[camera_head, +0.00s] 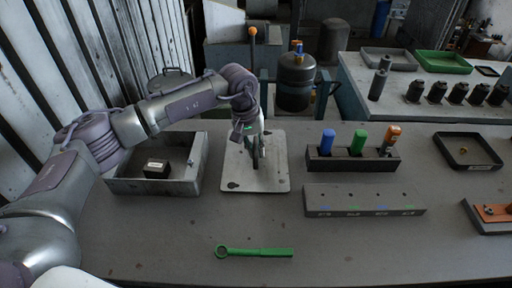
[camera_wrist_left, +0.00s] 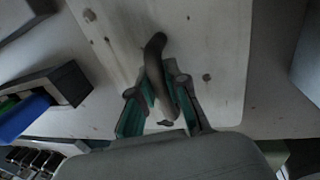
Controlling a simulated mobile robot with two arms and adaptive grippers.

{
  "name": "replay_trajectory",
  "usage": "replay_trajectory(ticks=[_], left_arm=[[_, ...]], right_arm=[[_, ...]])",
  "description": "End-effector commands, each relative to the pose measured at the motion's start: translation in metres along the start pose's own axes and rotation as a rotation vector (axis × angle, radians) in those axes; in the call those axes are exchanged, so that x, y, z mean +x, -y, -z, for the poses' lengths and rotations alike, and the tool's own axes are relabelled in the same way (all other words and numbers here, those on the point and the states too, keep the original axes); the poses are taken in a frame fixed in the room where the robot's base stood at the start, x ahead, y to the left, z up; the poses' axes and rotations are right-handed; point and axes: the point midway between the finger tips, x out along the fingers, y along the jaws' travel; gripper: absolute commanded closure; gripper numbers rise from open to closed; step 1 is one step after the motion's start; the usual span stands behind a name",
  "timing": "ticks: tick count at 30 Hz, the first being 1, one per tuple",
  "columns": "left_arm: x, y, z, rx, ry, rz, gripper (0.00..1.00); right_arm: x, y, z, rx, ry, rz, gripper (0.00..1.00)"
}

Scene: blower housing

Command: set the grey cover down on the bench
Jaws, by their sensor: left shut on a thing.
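The grey cover (camera_head: 273,176) is a flat, worn, light grey plate with dark spots and a dark arched handle. In the head view it is level over the middle of the bench (camera_head: 160,235), right of the open grey housing box. I cannot tell whether it touches the bench or hangs just above it. My left gripper (camera_head: 256,152) comes down from above and is shut on the handle. In the left wrist view the green-padded fingers (camera_wrist_left: 160,108) close around the handle (camera_wrist_left: 156,55), with the plate (camera_wrist_left: 215,50) behind. My right gripper is not in view.
A green ring wrench (camera_head: 255,253) lies in front. To the right stand a dark rack (camera_head: 350,163) with coloured tools, a grey slotted block (camera_head: 364,200) and a dark tray (camera_head: 480,165). The front left bench is clear.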

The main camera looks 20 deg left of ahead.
Motion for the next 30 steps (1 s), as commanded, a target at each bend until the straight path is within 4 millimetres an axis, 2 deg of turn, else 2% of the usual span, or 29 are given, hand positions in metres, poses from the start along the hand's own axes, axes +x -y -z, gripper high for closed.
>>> replay_trajectory(ticks=[5, 6, 10, 18, 21, 23, 30], left_arm=[[0.004, 0.001, 0.0, 0.0, -0.001, -0.001, 1.0], [0.003, 0.0, 0.0, 0.0, 0.0, 0.0, 0.81], [0.003, 0.001, 0.0, 0.0, 0.0, 0.0, 0.6], [0.002, 0.0, 0.0, 0.0, 0.0, 0.0, 0.6], [-0.003, -0.001, 0.0, 0.0, 0.0, 0.0, 0.6], [-0.007, 0.0, 0.001, 0.0, -0.003, -0.001, 0.6], [-0.055, 0.0, 0.001, 0.0, -0.005, -0.002, 0.6]], right_arm=[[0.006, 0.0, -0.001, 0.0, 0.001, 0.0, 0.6], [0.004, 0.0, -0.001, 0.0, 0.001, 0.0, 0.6], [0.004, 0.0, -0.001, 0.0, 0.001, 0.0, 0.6], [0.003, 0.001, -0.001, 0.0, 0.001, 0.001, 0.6], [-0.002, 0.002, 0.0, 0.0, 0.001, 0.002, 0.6], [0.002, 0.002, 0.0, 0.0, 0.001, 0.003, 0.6], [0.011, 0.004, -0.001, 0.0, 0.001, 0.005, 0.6]])
